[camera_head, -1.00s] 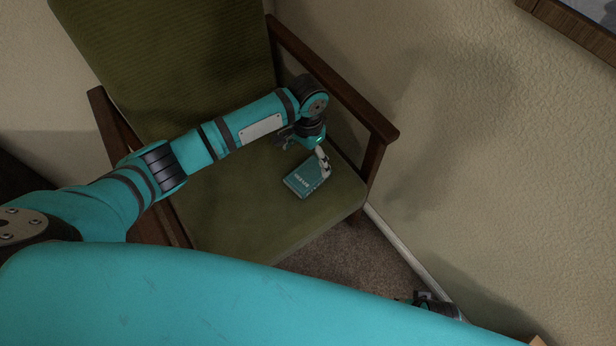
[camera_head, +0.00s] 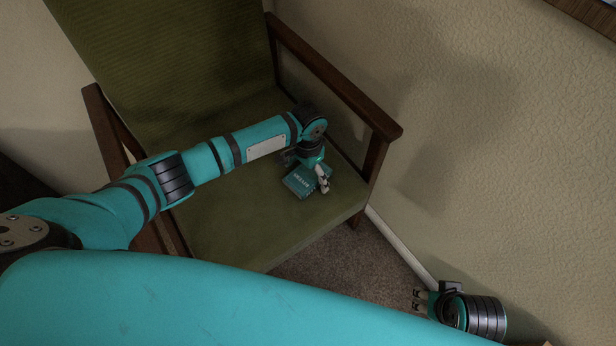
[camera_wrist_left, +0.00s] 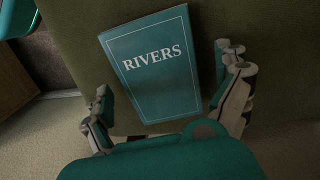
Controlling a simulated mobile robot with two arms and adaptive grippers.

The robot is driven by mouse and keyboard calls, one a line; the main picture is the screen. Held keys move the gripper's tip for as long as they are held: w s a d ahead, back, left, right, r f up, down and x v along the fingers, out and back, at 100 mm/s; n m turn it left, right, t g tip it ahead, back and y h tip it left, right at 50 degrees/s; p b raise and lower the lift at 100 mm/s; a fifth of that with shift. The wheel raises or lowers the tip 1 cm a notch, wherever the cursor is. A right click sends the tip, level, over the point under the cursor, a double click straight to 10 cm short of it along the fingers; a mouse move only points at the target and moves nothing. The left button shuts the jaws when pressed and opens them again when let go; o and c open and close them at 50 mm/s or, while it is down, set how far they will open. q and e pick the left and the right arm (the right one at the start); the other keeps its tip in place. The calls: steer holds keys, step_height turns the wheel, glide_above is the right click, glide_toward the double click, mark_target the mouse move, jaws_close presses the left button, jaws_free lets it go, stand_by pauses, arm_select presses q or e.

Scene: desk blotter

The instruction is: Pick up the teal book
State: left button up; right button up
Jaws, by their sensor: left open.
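The teal book (camera_head: 299,187), titled RIVERS, lies flat on the green chair seat. It also shows in the left wrist view (camera_wrist_left: 155,68). My left gripper (camera_head: 307,178) is over the book, partly hiding its far side in the head view. In the left wrist view my left gripper (camera_wrist_left: 168,105) is open, one finger on each side of the book, with gaps between fingers and cover. Whether the fingertips reach the seat is unclear. My right gripper (camera_head: 418,300) is low at the lower right, away from the book, its fingers apart and empty.
The chair has a green seat (camera_head: 235,225), a tall backrest (camera_head: 180,60) and wooden armrests; the right armrest (camera_head: 335,80) is close to my left wrist. A textured wall (camera_head: 480,140) stands on the right. Carpet (camera_head: 340,265) shows below the seat.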

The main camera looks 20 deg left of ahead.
arm_select(q)
steer(key=c, duration=1.3)
steer(key=shift+c, duration=0.2)
